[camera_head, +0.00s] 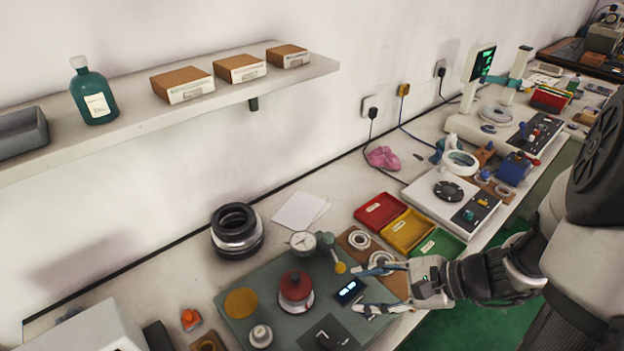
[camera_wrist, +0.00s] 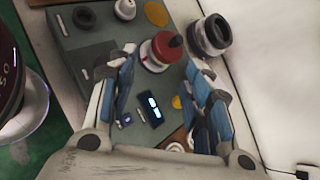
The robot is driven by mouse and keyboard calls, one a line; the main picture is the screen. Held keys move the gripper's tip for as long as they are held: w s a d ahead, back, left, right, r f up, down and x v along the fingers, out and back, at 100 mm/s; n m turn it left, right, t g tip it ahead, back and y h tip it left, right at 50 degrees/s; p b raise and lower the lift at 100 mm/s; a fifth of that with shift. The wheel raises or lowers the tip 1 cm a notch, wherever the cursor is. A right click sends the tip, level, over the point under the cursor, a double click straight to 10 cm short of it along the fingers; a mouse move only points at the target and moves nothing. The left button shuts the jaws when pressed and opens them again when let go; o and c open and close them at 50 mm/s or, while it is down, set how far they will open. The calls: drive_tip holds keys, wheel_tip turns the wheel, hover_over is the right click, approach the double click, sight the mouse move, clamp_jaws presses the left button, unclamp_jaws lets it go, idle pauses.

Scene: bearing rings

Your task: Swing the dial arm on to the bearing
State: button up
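The dial gauge (camera_head: 302,241) has a round white face and is carried on a grey-green arm (camera_head: 325,241) with a yellow knob (camera_head: 340,267). It stands behind a red weight with a dark top (camera_head: 295,287), which sits on a pale ring-shaped base (camera_head: 290,308); any bearing there is mostly covered. The dial is beside the weight, not over it. My gripper (camera_head: 358,290) is open and empty, to the right of the weight, its fingers either side of a small lit display (camera_head: 349,291). In the wrist view the fingers (camera_wrist: 160,68) spread towards the red weight (camera_wrist: 167,46); the yellow knob (camera_wrist: 177,102) shows beside the right finger, and the dial is hidden.
A grey-green mat (camera_head: 238,321) carries a yellow disc (camera_head: 241,303) and a white knobbed part (camera_head: 261,335). Stacked black rings (camera_head: 237,231) stand behind. Red (camera_head: 380,211), yellow (camera_head: 407,230) and green (camera_head: 438,246) trays lie right. A brown board (camera_head: 395,286) with rings lies near my gripper.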

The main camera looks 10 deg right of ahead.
sight(344, 269)
drive_tip(key=w+d+f+m+t+h, duration=0.2)
drive_tip(key=d+f+m+t, duration=0.4)
drive_tip(key=d+f+m, duration=0.3)
drive_tip(key=shift+n, duration=0.3)
drive_tip(key=b+x, duration=0.5)
drive_tip(key=x, duration=1.1)
drive_tip(key=shift+w+a+f, duration=0.1)
drive_tip(key=shift+a+f, duration=0.05)
drive_tip(key=shift+a, duration=0.15)
drive_tip(key=shift+c, duration=0.3)
clamp_jaws()
